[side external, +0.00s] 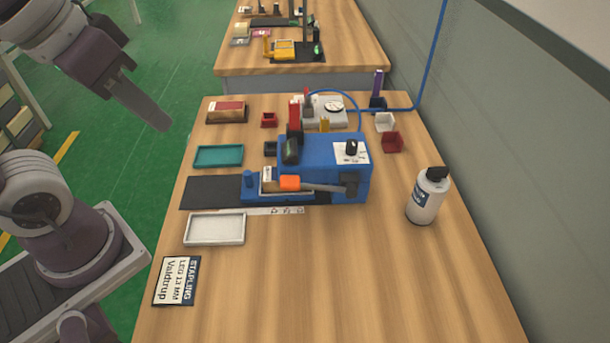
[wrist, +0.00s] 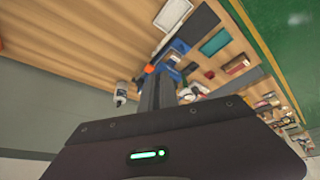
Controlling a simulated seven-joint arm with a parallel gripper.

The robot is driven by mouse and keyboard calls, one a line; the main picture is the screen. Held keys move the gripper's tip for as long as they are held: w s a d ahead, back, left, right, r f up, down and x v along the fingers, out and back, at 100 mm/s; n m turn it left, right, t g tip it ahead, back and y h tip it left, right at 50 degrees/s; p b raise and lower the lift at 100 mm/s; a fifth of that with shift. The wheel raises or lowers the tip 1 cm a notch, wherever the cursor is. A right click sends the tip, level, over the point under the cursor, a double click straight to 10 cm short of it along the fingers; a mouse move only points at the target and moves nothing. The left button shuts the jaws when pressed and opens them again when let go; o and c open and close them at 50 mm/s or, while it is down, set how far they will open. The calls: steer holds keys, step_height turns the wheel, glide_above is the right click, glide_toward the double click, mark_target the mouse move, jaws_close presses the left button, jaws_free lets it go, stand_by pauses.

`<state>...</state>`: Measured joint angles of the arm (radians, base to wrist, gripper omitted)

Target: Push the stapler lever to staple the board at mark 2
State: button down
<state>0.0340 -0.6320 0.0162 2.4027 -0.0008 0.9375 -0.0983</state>
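The blue stapler (side external: 325,150) stands mid-table in the side view, with a dark knob on a white panel. Its lever (side external: 325,187) is a grey bar with an orange grip (side external: 290,183), lying nearly level across the front. A white strip with marks (side external: 285,210) runs along the front; I cannot read the marks clearly. My gripper (side external: 160,122) is off the table's left side, well apart from the stapler. Its fingers look closed together and empty. The stapler (wrist: 179,46) is small in the wrist view.
A black mat (side external: 205,192) lies left of the stapler. A teal tray (side external: 218,156) and a white tray (side external: 214,229) lie left. A white bottle (side external: 425,200) stands right. A label card (side external: 176,281) lies near the front left. The front table is clear.

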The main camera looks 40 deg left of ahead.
steer(key=w+d+n+g, duration=0.3)
steer(key=w+n, duration=0.1)
steer(key=w, duration=0.7)
steer(key=n+g+y, duration=0.1)
steer(key=n+g, duration=0.2)
steer(key=n, duration=0.1)
glide_above(281, 181)
steer(key=w+d, duration=0.2)
steer(key=w, duration=0.1)
step_height(281, 181, down, 6)
steer(key=shift+s+d, duration=0.15)
steer(key=shift+s, duration=0.1)
steer(key=shift+f, duration=0.15)
steer(key=f, duration=0.9)
steer(key=s+a+f, duration=0.1)
steer(key=f, duration=0.3)
steer(key=shift+f, duration=0.4)
steer(key=shift+s+a+f, duration=0.25)
steer(key=shift+f, duration=0.75)
steer(key=shift+s+a+f, duration=0.25)
steer(key=shift+s+f, duration=0.05)
steer(key=shift+f, duration=0.7)
steer(key=shift+s+a+f, duration=0.25)
steer(key=shift+f, duration=0.75)
